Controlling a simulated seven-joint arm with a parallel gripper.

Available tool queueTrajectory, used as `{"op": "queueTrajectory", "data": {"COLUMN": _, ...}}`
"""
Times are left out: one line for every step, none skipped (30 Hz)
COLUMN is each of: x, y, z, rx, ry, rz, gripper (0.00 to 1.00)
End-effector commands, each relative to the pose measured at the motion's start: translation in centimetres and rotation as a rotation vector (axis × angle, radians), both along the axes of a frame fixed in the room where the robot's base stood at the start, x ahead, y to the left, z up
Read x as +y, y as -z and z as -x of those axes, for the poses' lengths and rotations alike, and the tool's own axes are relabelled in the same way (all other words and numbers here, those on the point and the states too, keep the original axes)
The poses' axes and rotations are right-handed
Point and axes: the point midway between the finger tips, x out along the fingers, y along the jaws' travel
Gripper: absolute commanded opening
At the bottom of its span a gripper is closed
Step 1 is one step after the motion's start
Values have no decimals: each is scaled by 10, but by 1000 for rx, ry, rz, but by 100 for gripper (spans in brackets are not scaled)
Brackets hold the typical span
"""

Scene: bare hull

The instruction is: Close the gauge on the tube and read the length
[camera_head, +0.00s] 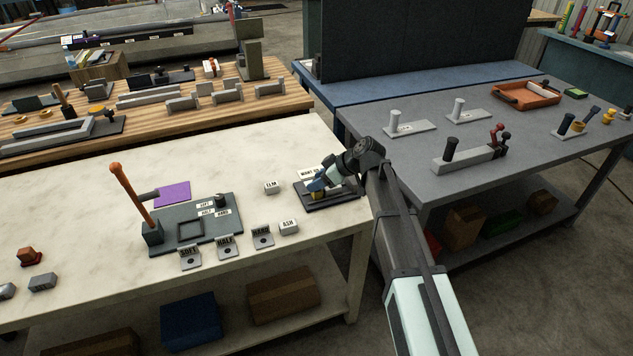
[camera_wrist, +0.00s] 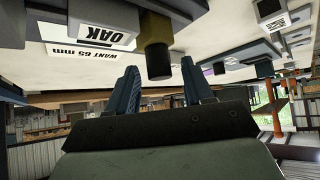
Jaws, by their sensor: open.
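My gripper (camera_head: 318,184) is low over a dark base (camera_head: 335,203) at the right end of the white table. In the wrist view its two blue fingers (camera_wrist: 159,72) are open. A dark round knob (camera_wrist: 159,62) on an olive-yellow block (camera_wrist: 154,27) shows between the fingertips; I cannot tell whether they touch it. In the head view the yellow part (camera_head: 319,195) sits on the base, partly hidden by my gripper. Beside it in the wrist view is a block labelled OAK (camera_wrist: 97,36) and a card reading WANT 65 mm (camera_wrist: 80,52). I cannot make out a tube or a scale reading.
Small blocks labelled ELM (camera_head: 271,187) and ASH (camera_head: 288,228) lie left of the base. Further left is a grey-green board (camera_head: 165,242) with an upright orange-handled lever (camera_head: 130,195). Labelled tags such as SOFT (camera_head: 190,259) line its front. A grey table (camera_head: 400,160) stands right.

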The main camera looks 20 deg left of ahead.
Motion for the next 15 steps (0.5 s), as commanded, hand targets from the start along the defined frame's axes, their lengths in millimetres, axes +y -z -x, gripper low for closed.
{"op": "queueTrajectory", "data": {"x": 3, "y": 3, "z": 0, "rx": 0, "ry": 0, "rz": 0, "gripper": 51}}
{"op": "queueTrajectory", "data": {"x": 4, "y": 4, "z": 0, "rx": 0, "ry": 0, "rz": 0, "gripper": 51}}
{"op": "queueTrajectory", "data": {"x": 6, "y": 5, "z": 0, "rx": -1, "ry": 1, "rz": 0, "gripper": 51}}
{"op": "queueTrajectory", "data": {"x": 7, "y": 6, "z": 0, "rx": -1, "ry": 1, "rz": 0, "gripper": 51}}
{"op": "queueTrajectory", "data": {"x": 7, "y": 7, "z": 0, "rx": -1, "ry": 1, "rz": 0, "gripper": 51}}
{"op": "queueTrajectory", "data": {"x": 8, "y": 7, "z": 0, "rx": -1, "ry": 1, "rz": 0, "gripper": 51}}
{"op": "queueTrajectory", "data": {"x": 8, "y": 8, "z": 0, "rx": -1, "ry": 1, "rz": 0, "gripper": 51}}
{"op": "queueTrajectory", "data": {"x": 8, "y": 8, "z": 0, "rx": -1, "ry": 1, "rz": 0, "gripper": 51}}
{"op": "queueTrajectory", "data": {"x": 8, "y": 8, "z": 0, "rx": -1, "ry": 1, "rz": 0, "gripper": 51}}
{"op": "queueTrajectory", "data": {"x": 8, "y": 8, "z": 0, "rx": -1, "ry": 1, "rz": 0, "gripper": 51}}
{"op": "queueTrajectory", "data": {"x": 8, "y": 8, "z": 0, "rx": -1, "ry": 1, "rz": 0, "gripper": 51}}
{"op": "queueTrajectory", "data": {"x": 8, "y": 8, "z": 0, "rx": -1, "ry": 1, "rz": 0, "gripper": 51}}
{"op": "queueTrajectory", "data": {"x": 8, "y": 8, "z": 0, "rx": -1, "ry": 1, "rz": 0, "gripper": 51}}
{"op": "queueTrajectory", "data": {"x": 8, "y": 8, "z": 0, "rx": -1, "ry": 1, "rz": 0, "gripper": 51}}
{"op": "queueTrajectory", "data": {"x": 8, "y": 8, "z": 0, "rx": -1, "ry": 1, "rz": 0, "gripper": 49}}
